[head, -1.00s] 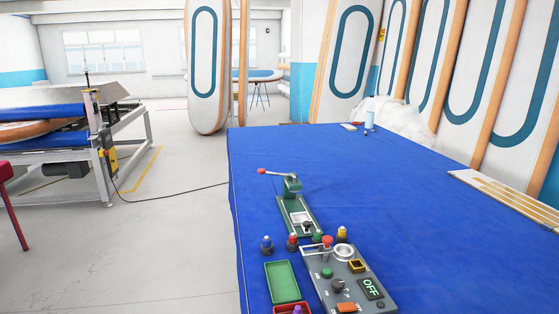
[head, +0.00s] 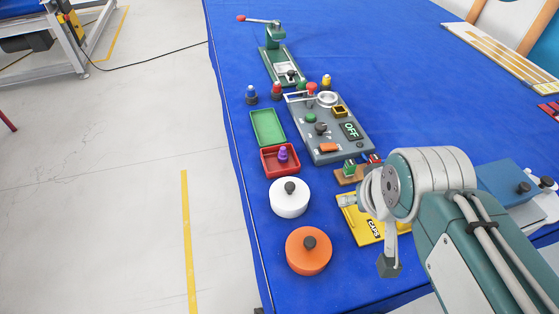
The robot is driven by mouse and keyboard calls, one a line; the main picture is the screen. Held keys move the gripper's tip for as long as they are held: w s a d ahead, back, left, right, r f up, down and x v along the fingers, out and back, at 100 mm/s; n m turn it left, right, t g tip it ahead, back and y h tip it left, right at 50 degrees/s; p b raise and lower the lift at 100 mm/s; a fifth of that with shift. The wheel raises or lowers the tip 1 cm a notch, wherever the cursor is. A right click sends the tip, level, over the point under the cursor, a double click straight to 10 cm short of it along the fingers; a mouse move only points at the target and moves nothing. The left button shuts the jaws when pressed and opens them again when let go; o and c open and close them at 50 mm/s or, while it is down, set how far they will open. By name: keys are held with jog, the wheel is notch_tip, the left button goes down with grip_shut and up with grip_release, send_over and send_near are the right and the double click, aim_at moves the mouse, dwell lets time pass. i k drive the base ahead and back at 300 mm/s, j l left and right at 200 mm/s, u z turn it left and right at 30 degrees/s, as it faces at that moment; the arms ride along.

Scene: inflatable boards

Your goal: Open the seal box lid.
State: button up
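No label in view names the seal box. A blue box (head: 503,180) with a black knob lies at the right, partly hidden behind my arm. A white round container (head: 290,201) and an orange round container (head: 307,255), each with a dark knob on its top, stand near the left table edge. Both look closed. My arm reaches in from the lower right over the table. A dark block (head: 389,265) at its hanging end seems to be part of my gripper; the fingers cannot be made out. I see nothing held.
A grey control panel (head: 338,144) reads OFF. Near it are a green tray (head: 268,124), a red tray (head: 268,168) with a purple piece, several small coloured pieces and a green press (head: 278,63). A yellow CAPS tray (head: 366,232) lies under my arm. The back blue cloth is clear.

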aim_at(504, 180)
jog(key=k+l+z, duration=0.45)
jog(key=l, duration=0.3)
jog(key=i+l+z, duration=0.15)
jog(key=l, duration=0.2)
jog(key=j+z, duration=0.2)
jog(key=l, duration=0.1)
